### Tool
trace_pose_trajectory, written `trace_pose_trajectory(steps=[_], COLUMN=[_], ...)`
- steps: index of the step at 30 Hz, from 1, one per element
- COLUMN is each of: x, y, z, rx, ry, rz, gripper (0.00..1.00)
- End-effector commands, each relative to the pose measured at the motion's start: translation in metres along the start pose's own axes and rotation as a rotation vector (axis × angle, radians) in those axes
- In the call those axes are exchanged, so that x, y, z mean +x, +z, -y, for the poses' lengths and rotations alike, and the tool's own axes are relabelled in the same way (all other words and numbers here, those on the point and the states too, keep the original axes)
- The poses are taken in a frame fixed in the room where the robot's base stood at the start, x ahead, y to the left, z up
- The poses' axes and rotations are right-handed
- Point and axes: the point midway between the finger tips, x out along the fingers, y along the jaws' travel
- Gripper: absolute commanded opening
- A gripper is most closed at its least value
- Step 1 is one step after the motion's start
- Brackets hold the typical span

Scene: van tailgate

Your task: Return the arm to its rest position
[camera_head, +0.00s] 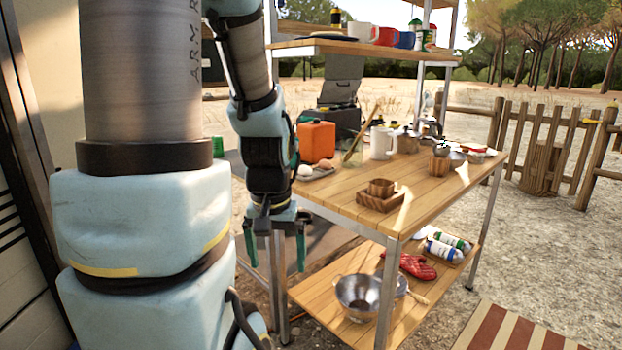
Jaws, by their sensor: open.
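My gripper (275,246) hangs at the end of my arm, pointing down, left of the wooden table (345,207). Its two green-tipped fingers are apart with nothing between them. It is beside the table's left front corner and below the level of the tabletop. My arm's large links fill the left of the view and hide what lies behind them.
On the tabletop stand an orange container (316,141), a white pitcher (382,143) and a wooden bowl on a square tray (380,201). The lower shelf holds a metal bowl (358,294) and a red oven mitt (417,267). A striped mat (510,330) lies on open ground at right.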

Motion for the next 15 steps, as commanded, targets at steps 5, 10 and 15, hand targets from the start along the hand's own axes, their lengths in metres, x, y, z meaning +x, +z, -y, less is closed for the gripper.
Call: trace_pose_trajectory(steps=[5, 10, 15], x=[-0.032, -0.061, -0.098], y=[-0.003, -0.007, -0.011], z=[0.003, 0.003, 0.003], rx=[-0.035, -0.033, -0.032], ry=[0.003, 0.003, 0.003], rz=[-0.018, -0.017, -0.017], gripper=[1.0, 1.0, 1.0])
